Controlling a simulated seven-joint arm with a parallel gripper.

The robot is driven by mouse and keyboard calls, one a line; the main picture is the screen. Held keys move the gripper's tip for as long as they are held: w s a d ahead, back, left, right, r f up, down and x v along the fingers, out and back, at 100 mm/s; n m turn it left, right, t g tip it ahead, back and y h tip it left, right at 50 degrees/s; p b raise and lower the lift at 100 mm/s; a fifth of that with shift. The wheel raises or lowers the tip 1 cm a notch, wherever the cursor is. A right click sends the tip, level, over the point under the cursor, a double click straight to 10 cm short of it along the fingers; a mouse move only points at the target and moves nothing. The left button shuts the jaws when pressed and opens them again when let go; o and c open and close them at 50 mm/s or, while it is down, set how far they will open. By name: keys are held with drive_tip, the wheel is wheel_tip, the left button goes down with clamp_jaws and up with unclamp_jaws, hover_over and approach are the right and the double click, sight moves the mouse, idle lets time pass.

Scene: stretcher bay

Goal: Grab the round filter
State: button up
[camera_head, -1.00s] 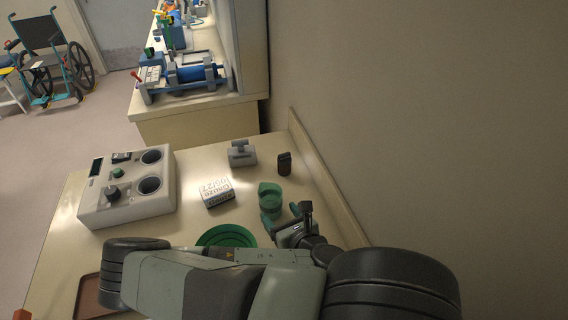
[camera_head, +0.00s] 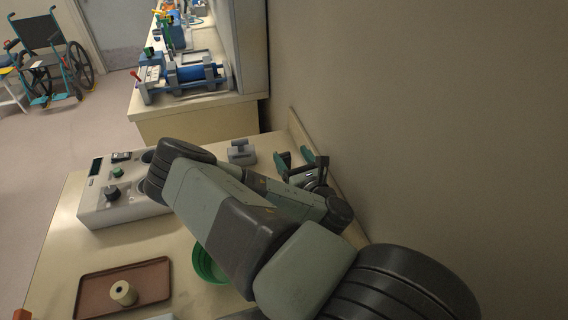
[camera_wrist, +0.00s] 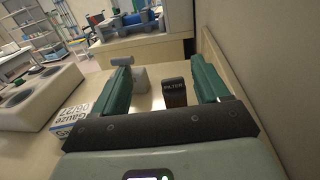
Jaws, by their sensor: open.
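The filter (camera_wrist: 174,93) is a small dark brown piece with a black top labelled "FILTER". In the wrist view it stands on the counter ahead of my gripper (camera_wrist: 164,68), between the lines of the two green fingers and nearer the right one. The fingers are wide apart and nothing is held. In the head view my gripper (camera_head: 301,160) is over the counter's right side near the wall, and I cannot make out the filter there behind it.
A grey block (camera_wrist: 140,80) stands just left of the filter. A gauze box (camera_wrist: 72,117) and the white device with round wells (camera_head: 118,205) are further left. A green bowl (camera_head: 206,265) and a brown tray (camera_head: 95,285) holding a cream roll (camera_head: 123,292) are at the front. The wall is close on the right.

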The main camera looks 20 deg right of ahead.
drive_tip(key=d, duration=0.1)
approach(285, 159)
drive_tip(key=w, duration=0.3)
drive_tip(key=shift+w+r, duration=0.1)
drive_tip(key=shift+w+a+f, duration=0.1)
drive_tip(key=shift+w+f, duration=0.05)
drive_tip(key=shift+f, duration=0.1)
drive_tip(key=w, duration=0.4)
drive_tip(key=w+a, duration=0.1)
drive_tip(key=w, duration=0.2)
drive_tip(key=shift+w, duration=0.1)
drive_tip(key=c, duration=1)
